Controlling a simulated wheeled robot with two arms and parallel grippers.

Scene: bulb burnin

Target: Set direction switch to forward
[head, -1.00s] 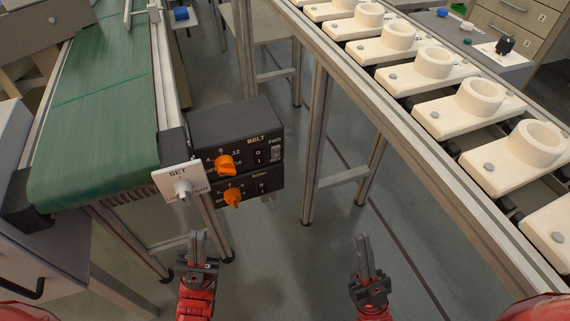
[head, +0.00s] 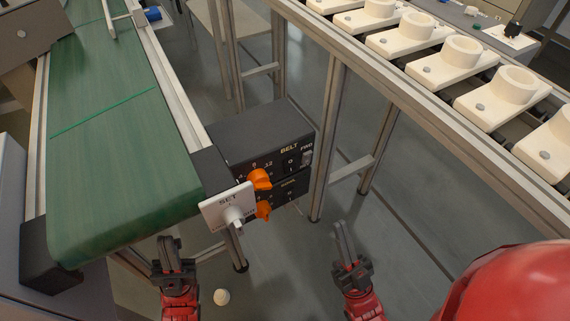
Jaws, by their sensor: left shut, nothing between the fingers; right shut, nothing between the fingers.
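The dark BELT control box (head: 255,140) is mounted beside the end of the green conveyor. Near its right edge, under the letters FWD, is a small grey switch (head: 307,158); its position is too small to tell. An orange knob (head: 260,179) is on the box's front. A second orange knob (head: 264,210) is on the lower panel, partly hidden by the white SET plate. My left gripper (head: 169,247) is shut and empty, below and left of the box. My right gripper (head: 343,234) is shut and empty, below and right of the switch, apart from it.
The white SET plate (head: 213,209) with its knob sticks out left of the orange knobs. The green conveyor belt (head: 110,170) fills the left. A rail with white ring holders (head: 463,55) runs along the right on metal legs. A small pale round object (head: 221,296) is low beside my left gripper.

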